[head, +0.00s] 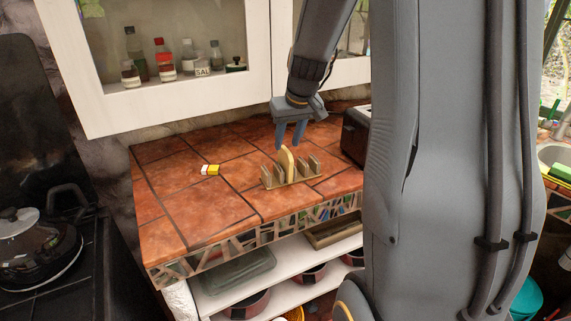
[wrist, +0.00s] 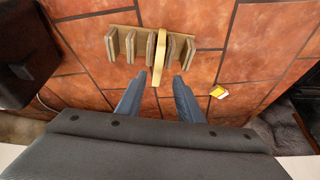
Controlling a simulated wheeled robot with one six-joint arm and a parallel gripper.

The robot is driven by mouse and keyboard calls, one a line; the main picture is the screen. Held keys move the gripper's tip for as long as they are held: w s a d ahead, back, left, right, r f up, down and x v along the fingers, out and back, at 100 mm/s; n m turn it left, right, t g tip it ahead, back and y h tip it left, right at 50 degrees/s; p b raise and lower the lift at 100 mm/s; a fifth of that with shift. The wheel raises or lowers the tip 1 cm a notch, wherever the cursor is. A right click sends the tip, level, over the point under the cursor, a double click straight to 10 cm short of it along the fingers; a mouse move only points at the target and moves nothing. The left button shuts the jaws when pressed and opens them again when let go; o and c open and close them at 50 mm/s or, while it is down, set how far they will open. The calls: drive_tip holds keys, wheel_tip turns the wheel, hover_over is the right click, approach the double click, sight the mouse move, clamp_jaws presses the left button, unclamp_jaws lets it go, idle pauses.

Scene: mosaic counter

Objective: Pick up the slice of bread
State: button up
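The slice of bread (head: 287,161) stands upright in a wooden rack (head: 270,186) on the tiled counter. In the wrist view the bread (wrist: 160,58) shows edge-on as a pale strip near the middle of the rack (wrist: 122,31). My gripper (head: 291,148) is above the counter, pointing down, just behind the bread in the head view. In the wrist view my gripper's two fingers (wrist: 158,80) are apart, with the bread's near end at the gap between their tips. The gripper appears empty. Whether the fingers touch the bread cannot be told.
A yellow and white small box (head: 210,170) lies left of the rack. A dark toaster-like appliance (head: 355,133) stands to the right, partly hidden by my arm. White cabinets with bottles hang above. A stove with a pan (head: 35,245) is at left.

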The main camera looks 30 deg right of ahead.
sight(286, 149)
drive_tip(key=shift+d+p+x, duration=0.15)
drive_tip(key=shift+p+x, duration=0.35)
drive_tip(key=shift+x, duration=0.95)
drive_tip(key=shift+d+p+x, duration=0.1)
drive_tip(key=shift+p+x, duration=0.4)
drive_tip(key=shift+x, duration=0.95)
drive_tip(key=shift+c, duration=0.6)
drive_tip(key=c, duration=0.7)
